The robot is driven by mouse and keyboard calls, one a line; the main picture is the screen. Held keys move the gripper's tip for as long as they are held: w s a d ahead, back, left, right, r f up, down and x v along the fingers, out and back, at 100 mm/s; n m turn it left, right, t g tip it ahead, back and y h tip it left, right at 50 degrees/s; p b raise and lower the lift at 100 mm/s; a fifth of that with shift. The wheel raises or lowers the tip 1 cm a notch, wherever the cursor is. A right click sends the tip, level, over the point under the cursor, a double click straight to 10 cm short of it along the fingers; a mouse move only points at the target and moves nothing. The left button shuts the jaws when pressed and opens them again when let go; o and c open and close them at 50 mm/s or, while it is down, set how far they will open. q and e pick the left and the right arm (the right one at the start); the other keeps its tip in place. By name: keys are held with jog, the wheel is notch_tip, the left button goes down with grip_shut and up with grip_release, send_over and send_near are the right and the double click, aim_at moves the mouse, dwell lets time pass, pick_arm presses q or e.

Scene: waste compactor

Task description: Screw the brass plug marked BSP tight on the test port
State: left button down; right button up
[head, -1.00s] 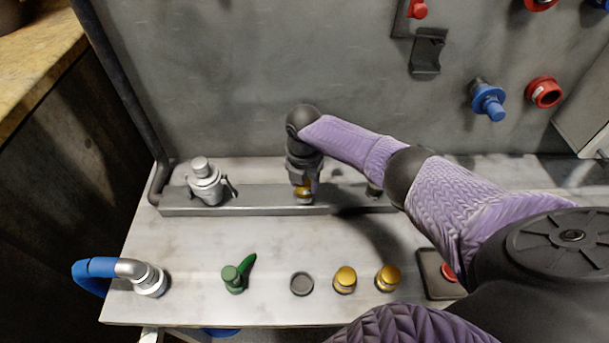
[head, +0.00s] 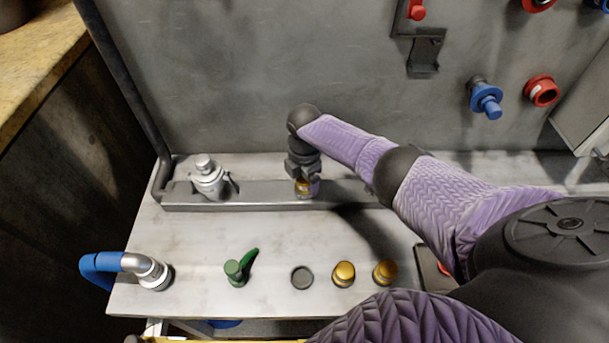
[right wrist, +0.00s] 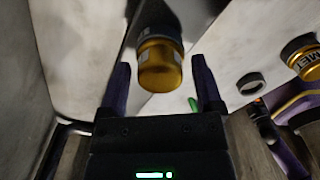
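A brass plug (head: 305,188) sits at the middle of the grey rail, under my right gripper (head: 304,182). The right wrist view shows this plug (right wrist: 160,66) between the two fingers of my right gripper (right wrist: 162,84), with a gap on each side, so the gripper is open around it. A pale label patch is on it, but I cannot read the marking. The port is mostly hidden by the plug and gripper. Two more brass plugs, one left (head: 343,273) and one right (head: 384,272), stand at the table's front. My left gripper is not in view.
A silver valve fitting (head: 208,179) stands on the rail's left end (head: 245,198). A dark ring (head: 302,277), a green-handled part (head: 238,271) and a blue hose with a metal coupling (head: 150,271) lie along the front. The table between rail and front row is clear.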

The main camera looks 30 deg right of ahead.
jog(key=shift+o, duration=0.5)
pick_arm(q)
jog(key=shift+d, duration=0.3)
pick_arm(e)
jog(key=shift+c, duration=0.3)
